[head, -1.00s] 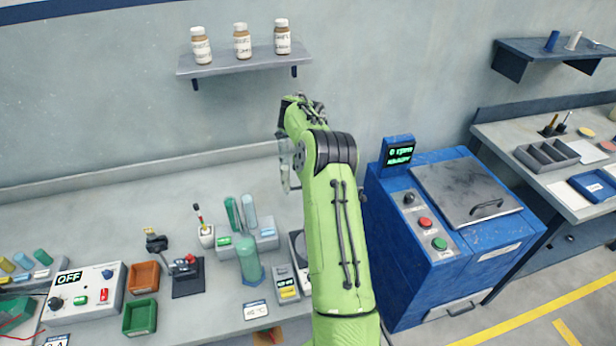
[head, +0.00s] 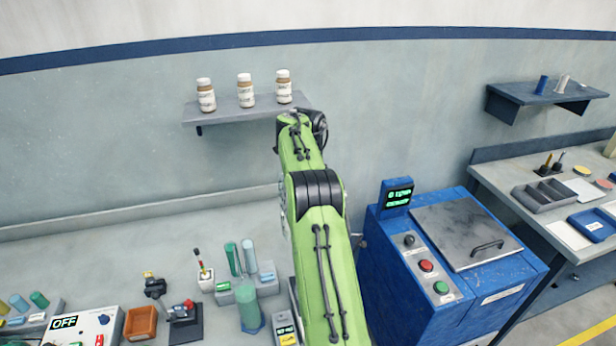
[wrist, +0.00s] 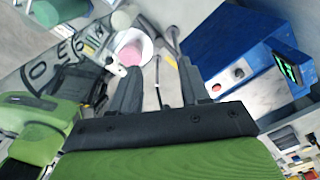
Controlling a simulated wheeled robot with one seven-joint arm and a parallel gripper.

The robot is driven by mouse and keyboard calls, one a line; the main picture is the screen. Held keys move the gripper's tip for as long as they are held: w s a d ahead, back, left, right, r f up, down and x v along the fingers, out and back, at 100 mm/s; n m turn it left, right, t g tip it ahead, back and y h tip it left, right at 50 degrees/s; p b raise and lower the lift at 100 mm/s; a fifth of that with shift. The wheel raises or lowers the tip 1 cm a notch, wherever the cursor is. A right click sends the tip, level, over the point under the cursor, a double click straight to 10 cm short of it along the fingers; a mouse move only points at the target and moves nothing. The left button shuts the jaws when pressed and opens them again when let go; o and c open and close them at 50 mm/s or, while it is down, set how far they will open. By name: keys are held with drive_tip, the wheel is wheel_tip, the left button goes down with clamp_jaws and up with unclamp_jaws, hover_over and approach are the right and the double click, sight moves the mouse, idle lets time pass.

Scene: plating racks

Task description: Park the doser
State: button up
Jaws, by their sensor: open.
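My gripper (wrist: 160,70) is open in the wrist view, with its two dark fingers apart and nothing clearly held between them. In the head view my green arm hides the gripper. I cannot tell for sure which thing is the doser. A small white holder (head: 206,282) with a thin red-and-yellow-marked stick stands on the bench, left of my arm. In the wrist view a round white dish with a pink top (wrist: 131,48) lies beyond the left finger, apart from it.
A blue machine (head: 420,275) with buttons and a lid stands right of my arm. Bottles stand on a wall shelf (head: 225,113). A grey rack (head: 223,294) with tubes and a teal cylinder (head: 250,315) stand left of my arm. An orange bin (head: 140,323) is farther left.

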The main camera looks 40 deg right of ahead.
wheel_tip(320, 180, up, 6)
drive_tip(key=shift+f+p, duration=0.25)
drive_tip(key=shift+p, duration=0.3)
